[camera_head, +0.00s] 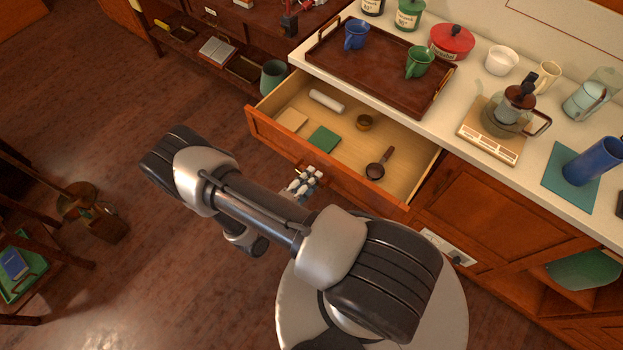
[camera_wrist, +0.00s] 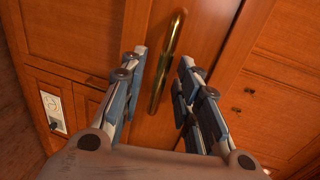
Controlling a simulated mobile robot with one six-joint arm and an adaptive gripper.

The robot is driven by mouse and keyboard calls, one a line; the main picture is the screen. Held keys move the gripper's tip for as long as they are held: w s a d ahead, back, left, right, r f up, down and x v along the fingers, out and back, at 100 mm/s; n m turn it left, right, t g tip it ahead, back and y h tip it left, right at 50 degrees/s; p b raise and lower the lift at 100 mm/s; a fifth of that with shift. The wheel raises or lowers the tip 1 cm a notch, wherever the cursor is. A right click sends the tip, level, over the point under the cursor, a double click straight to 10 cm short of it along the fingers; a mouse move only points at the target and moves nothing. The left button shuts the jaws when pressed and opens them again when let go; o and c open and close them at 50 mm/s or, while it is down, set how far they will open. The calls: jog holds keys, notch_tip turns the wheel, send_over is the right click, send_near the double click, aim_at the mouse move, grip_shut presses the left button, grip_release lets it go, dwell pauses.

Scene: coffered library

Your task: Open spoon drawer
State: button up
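The drawer (camera_head: 345,140) is pulled out from under the counter, its inside in plain view. A dark scoop-like spoon (camera_head: 376,170) lies in its right part. My gripper (camera_head: 303,181) is at the drawer's front face, near its middle; my arm reaches up to it from below. In the wrist view a brass bar handle (camera_wrist: 165,65) stands out from the wooden drawer front (camera_wrist: 215,25). My gripper's two fingers (camera_wrist: 163,58) are spread on either side of the handle, with gaps showing. In the head view the handle is hidden by my gripper.
The drawer also holds a white roll (camera_head: 327,101), a green square (camera_head: 323,138), a tan square (camera_head: 292,120) and a small brass cup (camera_head: 364,123). Above, the counter bears a brown tray (camera_head: 375,62) with mugs and a coffee maker (camera_head: 512,108). Open floor (camera_head: 120,150) lies left.

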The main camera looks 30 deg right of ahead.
jog(key=shift+w+d+f, duration=0.1)
jog(key=shift+w+d, duration=0.05)
jog(key=shift+d, duration=0.25)
grip_shut()
dwell(0.6)
